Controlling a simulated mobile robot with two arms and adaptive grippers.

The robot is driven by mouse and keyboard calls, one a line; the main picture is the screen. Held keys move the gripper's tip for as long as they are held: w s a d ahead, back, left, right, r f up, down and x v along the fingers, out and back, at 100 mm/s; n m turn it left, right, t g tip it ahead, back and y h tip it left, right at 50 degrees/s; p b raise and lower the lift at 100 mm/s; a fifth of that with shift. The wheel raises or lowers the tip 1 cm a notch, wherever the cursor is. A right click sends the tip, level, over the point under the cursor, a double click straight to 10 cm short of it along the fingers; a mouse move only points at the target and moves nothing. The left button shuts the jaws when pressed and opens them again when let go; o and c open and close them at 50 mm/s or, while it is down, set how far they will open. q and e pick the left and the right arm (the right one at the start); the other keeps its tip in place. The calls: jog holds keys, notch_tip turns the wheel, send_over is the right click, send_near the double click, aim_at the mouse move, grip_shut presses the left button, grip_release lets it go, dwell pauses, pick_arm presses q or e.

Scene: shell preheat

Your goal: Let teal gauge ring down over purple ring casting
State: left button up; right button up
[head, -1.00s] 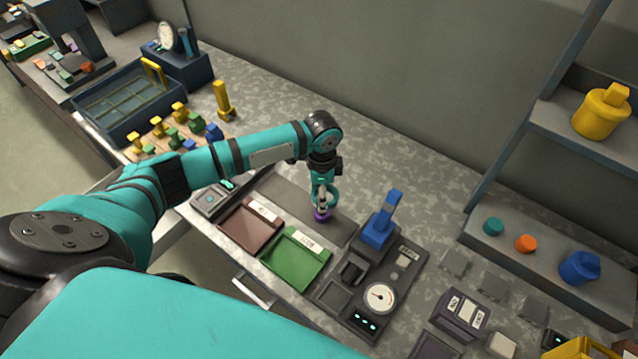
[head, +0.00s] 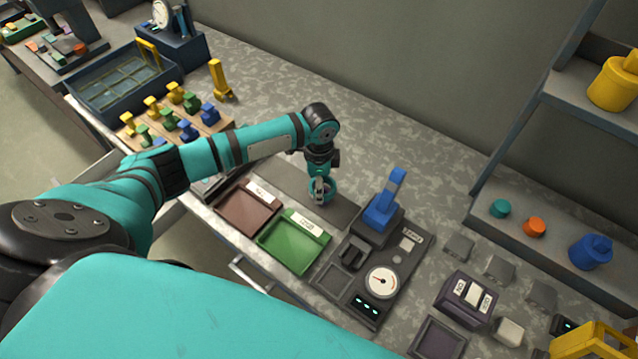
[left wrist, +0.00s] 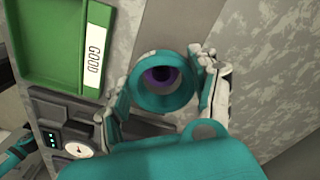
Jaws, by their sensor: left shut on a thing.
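My left gripper (head: 320,190) is shut on the teal gauge ring (head: 333,187) over the dark grey mat beside the two labelled trays. The left wrist view shows the fingers on both sides of the teal ring (left wrist: 150,101). The purple ring casting (left wrist: 154,78) shows through the ring's opening, slightly off its centre. In the head view the casting is mostly hidden by the ring and fingers. I cannot tell how far down over the casting the ring sits.
The brown tray (head: 225,215) and green GOOD tray (head: 275,254) lie in front of the mat. A fixture with a blue handle (head: 384,200) and a dial (head: 382,282) stands to the right. A rack of coloured pieces (head: 219,124) is at left.

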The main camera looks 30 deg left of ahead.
pick_arm(q)
jog(key=shift+f, duration=0.5)
jog(key=shift+f+b, duration=0.35)
jog(key=shift+f, duration=0.3)
jog(key=shift+f+b, duration=0.3)
jog(key=shift+f, duration=0.6)
jog(key=shift+p, duration=0.45)
jog(key=o, duration=1.3)
jog(key=shift+s, duration=0.1)
